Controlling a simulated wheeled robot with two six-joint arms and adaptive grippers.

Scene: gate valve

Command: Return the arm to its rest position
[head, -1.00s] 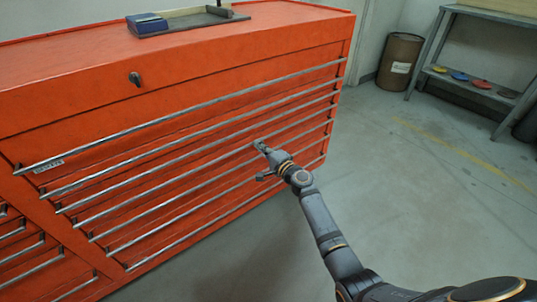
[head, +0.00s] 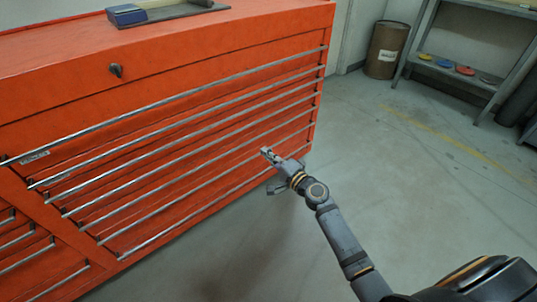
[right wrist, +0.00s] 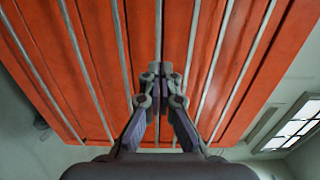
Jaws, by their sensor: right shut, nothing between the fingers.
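My right gripper (head: 268,154) is in front of the red tool chest (head: 160,58), near the right part of its long drawer handles. It is shut with nothing in it. In the right wrist view its fingertips (right wrist: 160,72) meet in front of the drawer fronts and handle bars. I cannot tell how wide the gap to the handles is. My left gripper is not in view.
A blue box (head: 127,14) lies on a dark mat on top of the chest. A brown drum (head: 388,50) and a metal shelf rack (head: 462,86) stand at the back right. The floor (head: 430,190) right of the chest is clear.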

